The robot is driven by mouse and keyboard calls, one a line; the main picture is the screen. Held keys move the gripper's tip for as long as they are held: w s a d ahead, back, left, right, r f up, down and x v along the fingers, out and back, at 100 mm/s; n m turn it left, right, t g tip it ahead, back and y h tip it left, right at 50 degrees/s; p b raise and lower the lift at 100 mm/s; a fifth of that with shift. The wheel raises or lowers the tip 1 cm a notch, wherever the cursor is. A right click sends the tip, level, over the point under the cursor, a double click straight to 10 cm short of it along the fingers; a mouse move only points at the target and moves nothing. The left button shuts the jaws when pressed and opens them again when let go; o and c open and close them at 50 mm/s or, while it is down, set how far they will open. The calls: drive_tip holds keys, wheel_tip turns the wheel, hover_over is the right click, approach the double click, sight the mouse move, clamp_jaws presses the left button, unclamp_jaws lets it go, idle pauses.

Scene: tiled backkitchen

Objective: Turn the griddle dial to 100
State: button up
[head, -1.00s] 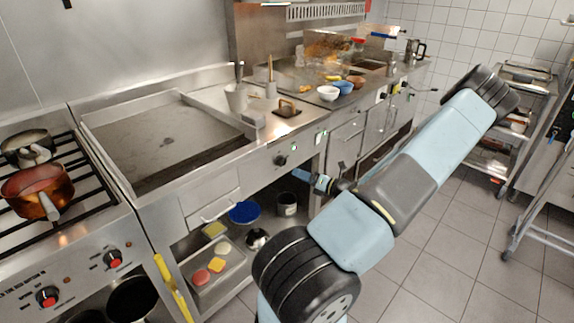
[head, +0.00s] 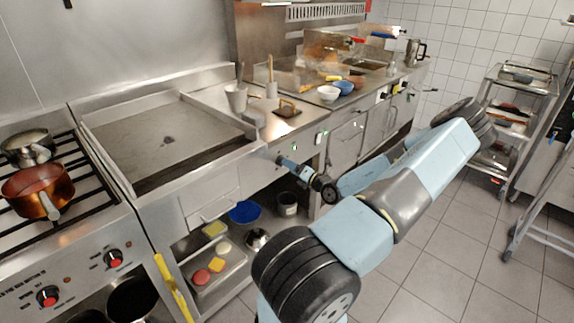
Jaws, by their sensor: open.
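The griddle (head: 165,138) is a flat steel plate set in the counter at left centre of the head view. Its steel front panel (head: 245,176) runs along the counter edge. My gripper (head: 273,156) is open, with its tips close to this panel, right of the griddle. The black griddle dial is hidden behind my gripper, so its setting cannot be read. I cannot tell whether the fingers touch the dial or stand around it.
A stove at left carries a copper pot (head: 38,187) and has red knobs (head: 113,258). An open shelf below holds a blue lid (head: 245,212) and a food tray (head: 222,268). A wheeled rack (head: 515,100) stands right. The tiled floor is clear between.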

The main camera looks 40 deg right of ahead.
drive_tip(key=shift+w+a, duration=0.15)
drive_tip(key=shift+w, duration=1.6)
